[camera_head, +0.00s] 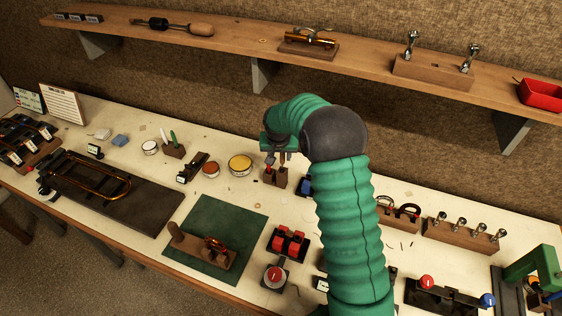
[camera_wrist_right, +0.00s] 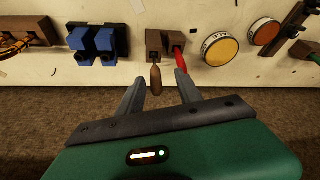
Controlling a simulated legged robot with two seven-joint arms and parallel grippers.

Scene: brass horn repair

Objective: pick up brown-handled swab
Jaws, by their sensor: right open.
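The brown-handled swab (camera_wrist_right: 156,80) stands in a small wooden block (camera_wrist_right: 152,38), next to a red-handled swab (camera_wrist_right: 181,64). In the head view the block (camera_head: 275,181) stands near the middle of the bench, with the red handle on the left and the brown handle on the right. My right gripper (camera_wrist_right: 160,90) is open. In its wrist view the brown handle's end lies between the two fingers, apart from both. The red handle's lower end is close to the right finger. In the head view my right gripper (camera_head: 277,151) is above the block, partly hidden by its arm. My left gripper is out of view.
Yellow (camera_head: 240,164) and orange (camera_head: 211,170) round tins stand left of the block. A blue stand (camera_wrist_right: 96,44) is close on its other side. A green mat (camera_head: 205,216) with a wooden fixture lies nearer. A wooden shelf (camera_head: 240,30) runs above.

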